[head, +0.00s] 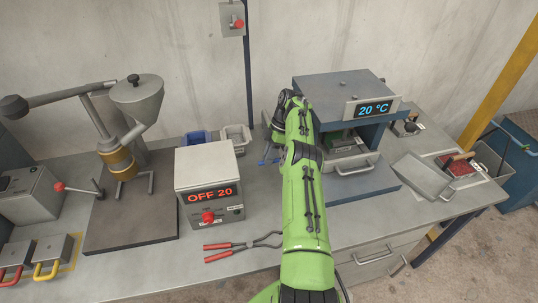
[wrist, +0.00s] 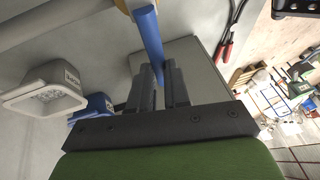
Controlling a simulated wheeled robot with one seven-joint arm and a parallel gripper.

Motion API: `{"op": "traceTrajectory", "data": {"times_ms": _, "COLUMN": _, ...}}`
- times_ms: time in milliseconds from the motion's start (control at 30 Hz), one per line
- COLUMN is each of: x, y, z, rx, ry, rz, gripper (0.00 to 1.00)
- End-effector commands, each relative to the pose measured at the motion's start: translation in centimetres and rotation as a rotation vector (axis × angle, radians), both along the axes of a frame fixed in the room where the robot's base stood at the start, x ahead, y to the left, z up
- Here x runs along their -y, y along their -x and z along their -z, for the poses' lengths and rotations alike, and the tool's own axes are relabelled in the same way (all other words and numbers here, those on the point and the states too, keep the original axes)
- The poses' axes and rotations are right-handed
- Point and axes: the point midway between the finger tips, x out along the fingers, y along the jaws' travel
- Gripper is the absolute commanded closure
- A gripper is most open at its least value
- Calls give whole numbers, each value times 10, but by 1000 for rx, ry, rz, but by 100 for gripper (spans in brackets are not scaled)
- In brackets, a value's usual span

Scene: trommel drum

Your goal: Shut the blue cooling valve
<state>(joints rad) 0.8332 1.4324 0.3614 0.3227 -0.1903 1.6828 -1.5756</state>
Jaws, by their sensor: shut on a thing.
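The blue valve handle (wrist: 147,32) is a straight blue bar in the wrist view, running from the top edge down between the dark fingers of my gripper (wrist: 160,82). The fingers are shut on its lower end. A yellowish fitting (wrist: 122,5) and a pale pipe (wrist: 45,22) show beside the handle's upper end. In the head view, only a small blue piece of the valve (head: 267,158) shows left of my green arm. My arm hides the rest of the valve and most of my gripper there.
A grey box (head: 209,178) reading "OFF 20" stands left of my arm. Tongs (head: 243,246) with red handles lie in front. A blue bin (head: 197,137) and grey bin (head: 236,139) stand behind. A press (head: 345,88) reading "20 °C" stands close on the right.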

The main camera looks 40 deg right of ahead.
Motion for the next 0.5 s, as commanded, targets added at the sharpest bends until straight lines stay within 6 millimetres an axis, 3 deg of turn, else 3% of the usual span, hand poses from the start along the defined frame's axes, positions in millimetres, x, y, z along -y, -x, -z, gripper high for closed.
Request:
{"op": "traceTrajectory", "data": {"times_ms": 367, "x": 0, "y": 1, "z": 0, "rx": 0, "ry": 2, "rz": -7, "gripper": 100}}
{"op": "traceTrajectory", "data": {"times_ms": 400, "x": 0, "y": 1, "z": 0, "rx": 0, "ry": 2, "rz": -7, "gripper": 81}}
{"op": "traceTrajectory", "data": {"times_ms": 500, "x": 0, "y": 1, "z": 0, "rx": 0, "ry": 1, "rz": -6, "gripper": 65}}
